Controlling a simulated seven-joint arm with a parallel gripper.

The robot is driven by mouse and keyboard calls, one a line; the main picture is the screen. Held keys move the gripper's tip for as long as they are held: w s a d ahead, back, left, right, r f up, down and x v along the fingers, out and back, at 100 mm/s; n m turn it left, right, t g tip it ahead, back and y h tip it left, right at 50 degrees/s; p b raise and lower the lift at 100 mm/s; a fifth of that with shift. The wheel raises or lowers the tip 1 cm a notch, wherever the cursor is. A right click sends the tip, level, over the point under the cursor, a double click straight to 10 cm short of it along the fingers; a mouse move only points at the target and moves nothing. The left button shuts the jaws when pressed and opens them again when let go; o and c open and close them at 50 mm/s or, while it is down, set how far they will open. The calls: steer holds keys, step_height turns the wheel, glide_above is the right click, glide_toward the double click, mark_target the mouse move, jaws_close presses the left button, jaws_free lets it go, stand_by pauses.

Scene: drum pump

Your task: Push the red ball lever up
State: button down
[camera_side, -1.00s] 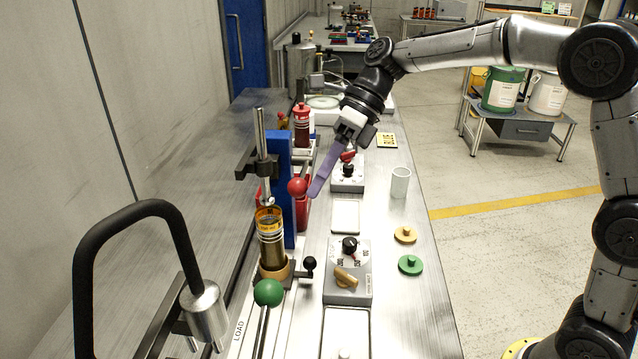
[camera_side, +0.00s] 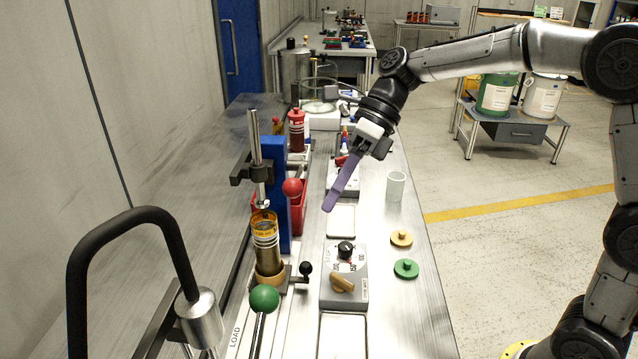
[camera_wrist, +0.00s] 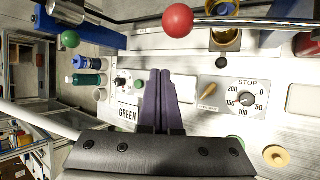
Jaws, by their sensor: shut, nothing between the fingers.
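The red ball (camera_side: 292,187) of the lever stands beside the blue upright of the pump in the side view. In the wrist view the red ball (camera_wrist: 178,22) sits at the top, on the end of a metal rod (camera_wrist: 245,22). My gripper (camera_side: 329,208) has long purple fingers held together, with nothing between them. Its tips are to the right of the red ball and apart from it, over the bench. In the wrist view my gripper (camera_wrist: 160,72) points up the picture, short of the ball.
A green ball lever (camera_side: 264,298) stands in front, near a black curved handle (camera_side: 130,225). A grey dial box (camera_side: 345,275) is on the bench, with a white cup (camera_side: 396,186) and yellow (camera_side: 401,239) and green (camera_side: 406,268) discs at the right.

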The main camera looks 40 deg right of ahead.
steer(key=d+f+v, duration=0.1)
steer(key=v, duration=0.8)
steer(key=s+a+r+n, duration=0.1)
steer(key=s+a+r, duration=0.1)
steer(key=s+r, duration=0.2)
steer(key=s+d+f+n+t+h, duration=0.1)
steer(key=s+n+t+h, duration=0.3)
steer(key=s, duration=0.6)
steer(key=s+d+f+n+t+h, duration=0.1)
steer(key=s+d+f+n, duration=0.3)
steer(key=n, duration=0.7)
steer(key=s+d+f+n+h, duration=0.3)
steer(key=f+n, duration=0.5)
steer(key=n, duration=0.4)
steer(key=shift+s+d+n+t, duration=0.3)
steer(key=shift+s+d+t, duration=0.15)
steer(key=shift+d, duration=0.25)
steer(key=shift+f, duration=0.1)
